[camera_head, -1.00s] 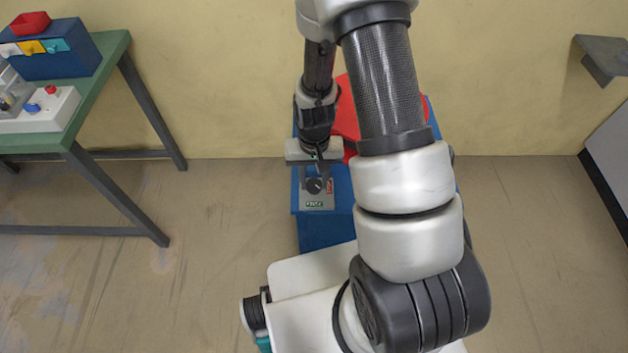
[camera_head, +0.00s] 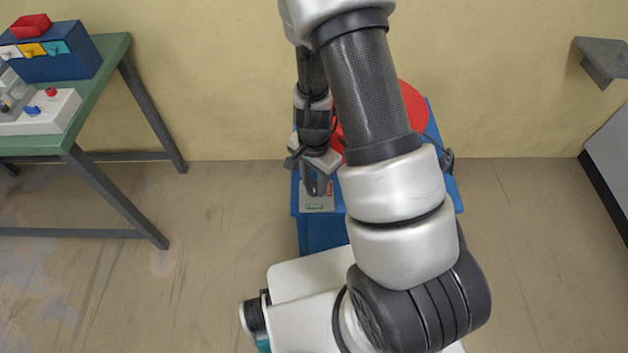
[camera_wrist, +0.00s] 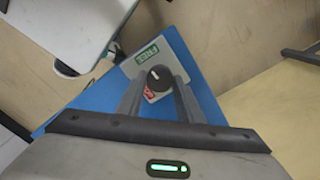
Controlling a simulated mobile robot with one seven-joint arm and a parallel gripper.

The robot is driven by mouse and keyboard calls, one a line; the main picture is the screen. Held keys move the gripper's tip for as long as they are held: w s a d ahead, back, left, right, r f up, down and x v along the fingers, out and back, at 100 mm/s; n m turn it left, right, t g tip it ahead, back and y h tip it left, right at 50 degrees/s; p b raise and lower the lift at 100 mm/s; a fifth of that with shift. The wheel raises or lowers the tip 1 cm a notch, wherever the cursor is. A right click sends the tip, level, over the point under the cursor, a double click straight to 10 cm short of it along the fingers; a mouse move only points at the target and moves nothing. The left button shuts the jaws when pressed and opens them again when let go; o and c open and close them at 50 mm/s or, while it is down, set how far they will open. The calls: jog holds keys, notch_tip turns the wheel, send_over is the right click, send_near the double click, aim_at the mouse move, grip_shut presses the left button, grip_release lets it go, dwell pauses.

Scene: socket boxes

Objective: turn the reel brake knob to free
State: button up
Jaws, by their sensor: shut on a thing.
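The reel brake knob (camera_wrist: 160,76) is a dark round knob with a small pale mark, on a grey plate (camera_wrist: 167,57). The plate carries a green FREE label (camera_wrist: 147,53) and a red label (camera_wrist: 148,93), partly covered by the knob and a finger. My gripper (camera_wrist: 160,84) is shut on the knob, one finger on each side. In the head view my gripper (camera_head: 318,188) points down over the plate and hides the knob; the green label (camera_head: 314,206) shows just in front. The pale mark is too small to read its exact direction.
The plate sits on a blue box (camera_head: 325,232) with a red reel (camera_head: 412,103) behind, partly hidden by my arm. A green table (camera_head: 105,62) with a blue drawer unit (camera_head: 60,62) stands at left. A grey wall shelf (camera_head: 603,58) is at right.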

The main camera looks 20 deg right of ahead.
aim_at(314, 187)
jog(key=shift+m, duration=0.3)
dwell(0.4)
jog(key=o, duration=1.1)
jog(key=shift+c, duration=0.2)
notch_tip(314, 187, up, 18)
jog(key=p, duration=0.4)
jog(key=shift+f, duration=0.25)
